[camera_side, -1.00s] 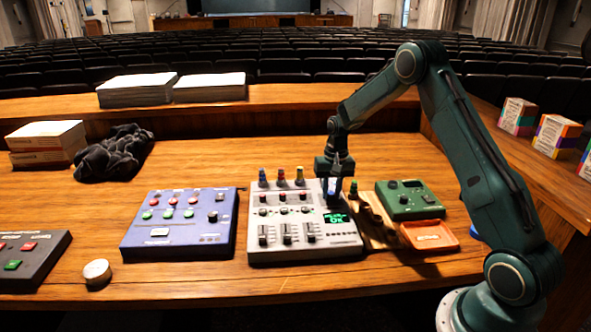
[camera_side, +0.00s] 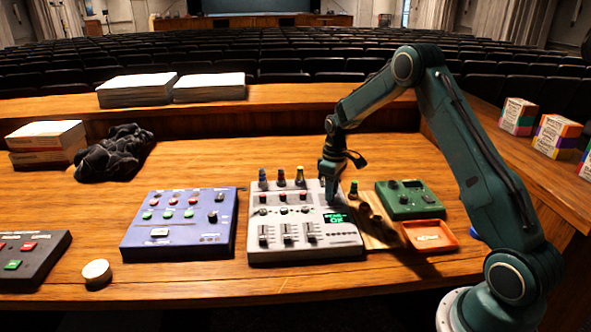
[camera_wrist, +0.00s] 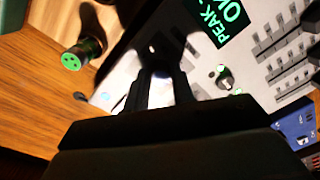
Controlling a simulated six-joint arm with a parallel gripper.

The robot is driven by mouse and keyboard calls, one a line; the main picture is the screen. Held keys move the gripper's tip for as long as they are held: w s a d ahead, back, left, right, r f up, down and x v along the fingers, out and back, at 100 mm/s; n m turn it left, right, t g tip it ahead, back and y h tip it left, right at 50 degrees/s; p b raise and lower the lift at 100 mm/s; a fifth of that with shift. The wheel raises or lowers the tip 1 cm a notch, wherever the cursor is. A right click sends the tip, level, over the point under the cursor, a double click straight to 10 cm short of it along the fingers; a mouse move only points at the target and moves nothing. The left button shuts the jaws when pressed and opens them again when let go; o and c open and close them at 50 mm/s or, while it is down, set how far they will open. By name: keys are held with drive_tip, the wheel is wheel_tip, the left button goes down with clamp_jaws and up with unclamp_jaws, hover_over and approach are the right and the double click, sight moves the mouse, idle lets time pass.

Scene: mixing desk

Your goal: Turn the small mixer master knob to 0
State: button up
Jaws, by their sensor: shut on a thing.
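The small mixer (camera_side: 312,247) is a light grey console with faders, rows of small knobs and a green-lit display (camera_side: 337,218). In the wrist view the display (camera_wrist: 222,20) reads PEAK OK. My gripper (camera_side: 332,202) points down at the mixer's upper right, just above the display. In the wrist view its fingers (camera_wrist: 160,72) are close together over the panel, shut on what seems to be the master knob. The fingers hide the knob, so its pointer and setting cannot be read. Another dark knob (camera_wrist: 225,80) of the mixer stands beside the fingers.
Colored-ring plugs (camera_side: 281,178) stand behind the mixer. A green-tipped connector (camera_side: 353,188) stands close to my gripper's right. A blue box (camera_side: 178,238) is left, a green box (camera_side: 400,208) and orange tray (camera_side: 430,247) right.

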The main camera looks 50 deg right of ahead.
drive_tip(key=n, duration=0.4)
drive_tip(key=shift+w+n, duration=0.1)
drive_tip(key=shift+n, duration=0.2)
drive_tip(key=n, duration=0.4)
idle(0.4)
drive_tip(key=o, duration=1)
drive_tip(key=shift+r, duration=0.1)
